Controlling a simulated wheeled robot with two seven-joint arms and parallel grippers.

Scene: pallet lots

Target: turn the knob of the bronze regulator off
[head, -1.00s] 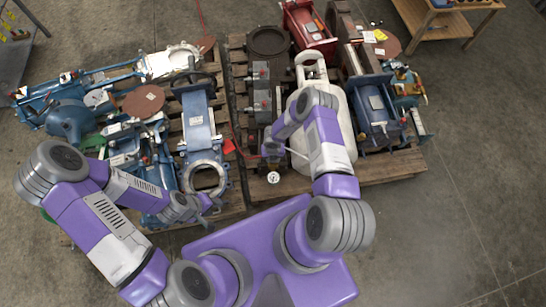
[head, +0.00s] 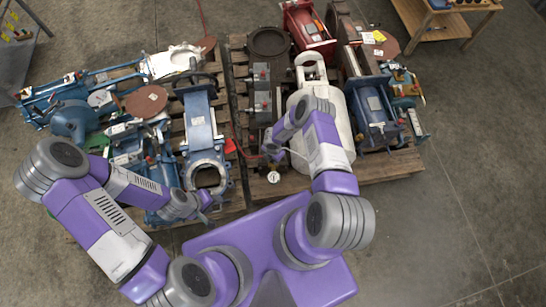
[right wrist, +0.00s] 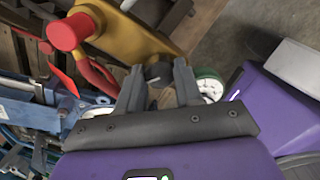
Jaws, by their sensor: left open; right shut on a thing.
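The bronze regulator (right wrist: 130,34) is a golden-yellow body at the top of the right wrist view, with a red round cap on its left. Its dark knob (right wrist: 159,74) sits between the fingers of my right gripper (right wrist: 160,88), which is shut on it. White dial gauges show on both sides of the fingers. In the head view one gauge (head: 273,177) shows just below my right gripper (head: 271,153), at the pallet's front edge; the regulator's body is mostly hidden there. My left gripper (head: 205,199) is open and empty, near a blue valve's round flange.
Blue machine parts (head: 199,125) crowd the left pallet. A white tank (head: 335,125), red and brown machines and a blue motor (head: 374,118) fill the right pallet (head: 385,166). A wooden table (head: 430,28) stands at the back right. The floor at right is clear.

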